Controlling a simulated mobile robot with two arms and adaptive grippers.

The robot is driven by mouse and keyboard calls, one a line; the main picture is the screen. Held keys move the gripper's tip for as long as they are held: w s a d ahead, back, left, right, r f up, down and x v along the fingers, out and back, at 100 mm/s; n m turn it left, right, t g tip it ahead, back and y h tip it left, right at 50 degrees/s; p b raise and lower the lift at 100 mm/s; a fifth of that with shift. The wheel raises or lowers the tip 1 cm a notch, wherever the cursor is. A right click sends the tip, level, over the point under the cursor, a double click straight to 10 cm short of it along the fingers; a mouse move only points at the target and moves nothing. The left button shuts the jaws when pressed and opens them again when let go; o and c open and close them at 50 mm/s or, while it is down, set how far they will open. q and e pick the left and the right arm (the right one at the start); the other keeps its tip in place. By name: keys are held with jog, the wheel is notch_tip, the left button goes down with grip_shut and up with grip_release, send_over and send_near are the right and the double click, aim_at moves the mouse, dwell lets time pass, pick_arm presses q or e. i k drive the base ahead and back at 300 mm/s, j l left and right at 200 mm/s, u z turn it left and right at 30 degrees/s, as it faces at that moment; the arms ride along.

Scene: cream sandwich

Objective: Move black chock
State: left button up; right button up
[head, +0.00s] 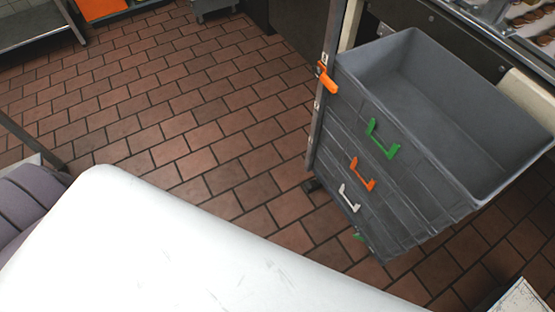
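I cannot make out a black chock in the head view. Neither of my grippers is in view. A stack of grey crates (362,88) stands at the right, and the top crate is open and looks empty. The crates have green (382,140), orange (364,174) and white (349,198) handles on the side facing me. A small dark part (312,185) shows low beside the stack, and I cannot tell what it is.
The brown tiled floor (215,125) is clear across the middle. A metal table (35,28) and an orange container (98,8) are at the back left. A large white surface fills the front.

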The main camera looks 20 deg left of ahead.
aim_at(309, 186)
jog(key=u, duration=0.3)
jog(key=i+j+z, duration=0.15)
jog(key=z, duration=0.35)
jog(key=i+j+z, duration=0.1)
jog(key=j+z, duration=0.2)
jog(key=z, duration=0.2)
jog(key=i+j+z, duration=0.25)
jog(key=j, duration=0.95)
jog(key=j+z, duration=0.3)
jog(key=j, duration=1.5)
